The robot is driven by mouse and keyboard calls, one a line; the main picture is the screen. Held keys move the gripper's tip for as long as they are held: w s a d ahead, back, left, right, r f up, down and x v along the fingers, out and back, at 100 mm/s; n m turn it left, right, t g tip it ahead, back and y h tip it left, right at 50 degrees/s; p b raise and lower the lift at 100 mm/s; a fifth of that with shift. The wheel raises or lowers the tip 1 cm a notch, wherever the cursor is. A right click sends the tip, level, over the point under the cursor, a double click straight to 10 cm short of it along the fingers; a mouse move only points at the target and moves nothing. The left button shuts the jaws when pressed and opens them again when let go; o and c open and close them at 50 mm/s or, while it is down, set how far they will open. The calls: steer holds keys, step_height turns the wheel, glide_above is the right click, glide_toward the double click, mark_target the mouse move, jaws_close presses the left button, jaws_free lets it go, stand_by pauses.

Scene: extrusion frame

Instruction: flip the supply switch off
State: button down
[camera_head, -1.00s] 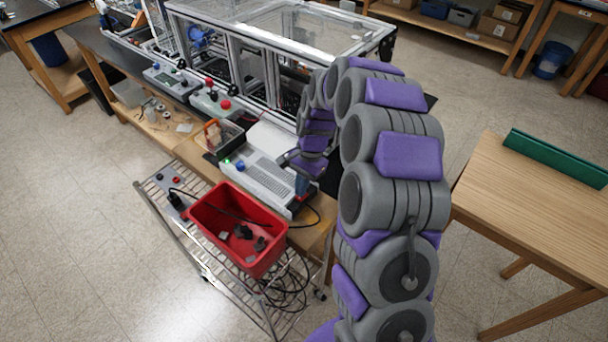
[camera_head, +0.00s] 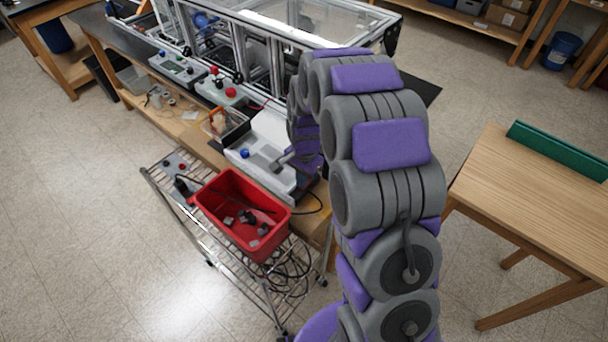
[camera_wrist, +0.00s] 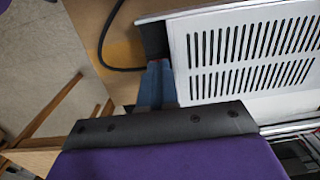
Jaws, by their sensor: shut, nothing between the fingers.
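The supply is a pale grey box (camera_head: 258,140) with a slotted top, on the wooden bench beside the red bin. In the wrist view its slotted top (camera_wrist: 250,55) fills the right side. My gripper (camera_wrist: 156,84) is shut and empty, its blue fingers against or very close to the box's dark end face. I cannot tell if they touch. In the head view my arm covers the fingers. A blue knob (camera_head: 245,153) is on the box's front.
A red bin (camera_head: 240,225) with loose parts stands on a wire cart (camera_head: 165,195) in front of the bench. A black cable (camera_wrist: 105,45) loops near the fingers. A framed enclosure (camera_head: 300,30) stands behind; a wooden table (camera_head: 530,200) is at right.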

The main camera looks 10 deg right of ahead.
steer(key=shift+s+a+f, duration=0.1)
steer(key=shift+s+f, duration=0.4)
steer(key=shift+s, duration=0.05)
steer(key=shift+f, duration=0.1)
steer(key=shift+s, duration=0.1)
steer(key=shift+d+f, duration=0.2)
steer(key=shift+d, duration=0.15)
steer(key=r, duration=0.2)
steer(key=w+d+r+p, duration=0.1)
steer(key=r, duration=0.1)
steer(key=r+p, duration=0.1)
steer(key=r, duration=0.1)
steer(key=shift+w+d, duration=0.15)
steer(key=shift+w, duration=0.25)
step_height(320, 180, up, 9)
steer(key=shift+a+r+p, duration=0.2)
steer(key=shift+a+p, duration=0.15)
steer(key=shift+p, duration=0.05)
